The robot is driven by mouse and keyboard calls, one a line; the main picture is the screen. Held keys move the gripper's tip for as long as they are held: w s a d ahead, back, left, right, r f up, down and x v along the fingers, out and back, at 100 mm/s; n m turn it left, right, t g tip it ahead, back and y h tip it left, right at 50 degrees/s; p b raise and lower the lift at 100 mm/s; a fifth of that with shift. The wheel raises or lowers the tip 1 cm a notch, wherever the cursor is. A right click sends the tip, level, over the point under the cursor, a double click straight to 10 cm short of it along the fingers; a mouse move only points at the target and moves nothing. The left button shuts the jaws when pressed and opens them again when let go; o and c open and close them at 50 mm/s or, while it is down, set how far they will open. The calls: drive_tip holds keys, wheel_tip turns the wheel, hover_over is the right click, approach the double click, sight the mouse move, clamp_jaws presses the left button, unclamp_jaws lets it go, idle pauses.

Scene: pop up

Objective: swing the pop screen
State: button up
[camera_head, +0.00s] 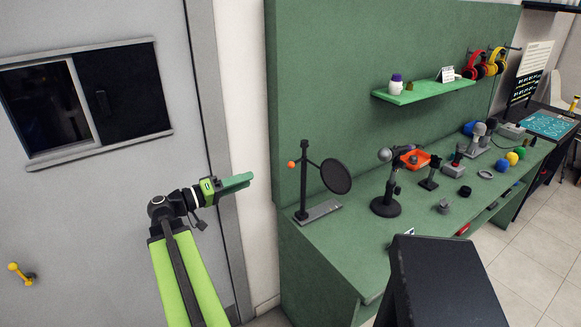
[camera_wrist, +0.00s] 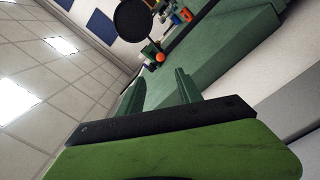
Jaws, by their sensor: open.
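The pop screen (camera_head: 336,176) is a dark round disc on an upright black stand with an orange knob (camera_head: 291,164) and a flat grey base (camera_head: 318,212). It stands at the left end of the green desk. The disc faces the front right of the desk. In the wrist view the disc (camera_wrist: 132,18) and the orange knob (camera_wrist: 160,57) show beyond the fingers. My gripper (camera_head: 250,179) is to the left of the stand, in front of the door frame and apart from the stand. In the wrist view its green fingers (camera_wrist: 160,92) are spread and empty.
A green shelf (camera_head: 425,91) hangs above. A black box-shaped object (camera_head: 440,285) stands in the foreground. A grey door (camera_head: 85,190) is at the left.

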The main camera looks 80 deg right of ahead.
sight(291, 163)
drive_tip(key=x, duration=1.7)
drive_tip(key=shift+s+d, duration=0.1)
drive_tip(key=shift+d, duration=0.05)
clamp_jaws()
idle(0.7)
